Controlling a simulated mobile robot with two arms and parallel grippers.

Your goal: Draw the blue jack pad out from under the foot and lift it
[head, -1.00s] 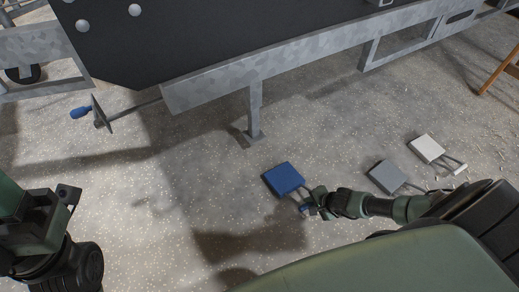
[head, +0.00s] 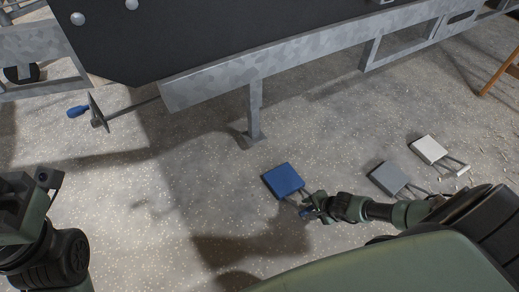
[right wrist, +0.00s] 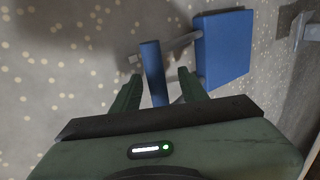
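The blue jack pad (head: 284,181) lies flat on the floor in front of the trailer foot (head: 254,136), with a clear strip of floor between them. I see no clear gap under the pad. Its handle has two metal rods and a blue crossbar (right wrist: 153,72). My right gripper (head: 312,210) is at that handle. In the right wrist view its two green fingers (right wrist: 160,82) stand apart on either side of the crossbar, with gaps showing. The pad (right wrist: 223,48) is beyond them. My left wrist (head: 22,205) is at the left edge; its fingers do not show.
A grey pad (head: 389,178) and a white pad (head: 428,149), both with handles, lie to the right. The trailer frame (head: 205,88) runs across above. A blue-handled crank (head: 78,111) sticks out at left. The floor left of the blue pad is clear.

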